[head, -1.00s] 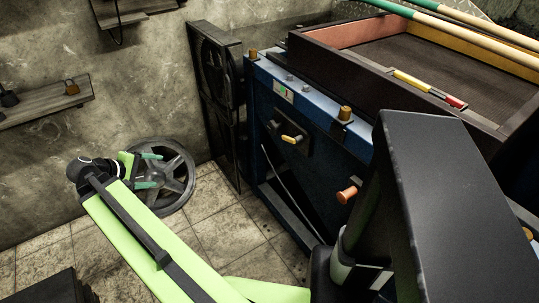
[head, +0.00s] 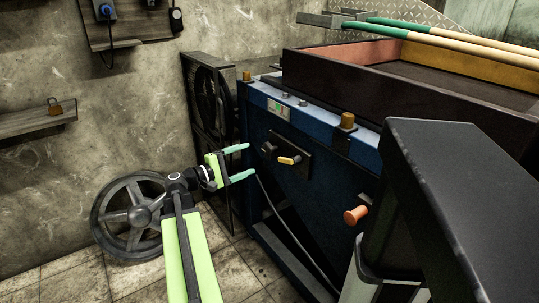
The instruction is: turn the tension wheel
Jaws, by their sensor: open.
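A dark spoked wheel (head: 117,216), the only wheel-like part I see, stands upright by the wall at left, with a round hub. I cannot tell for sure that it is the tension wheel. My forearm crosses in front of its right edge. My gripper (head: 240,162) is open and empty, its two green fingers apart and pointing right. It is to the right of the wheel, in front of the dark fan housing and the left end of the blue machine in the picture.
The blue machine (head: 357,153) carries a yellow-handled lever (head: 289,160), an orange knob (head: 355,215) and a large sand box (head: 375,88). A fan unit (head: 209,95) stands at the wall. A wooden shelf (head: 25,129) is at left. Tiled floor is free in front.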

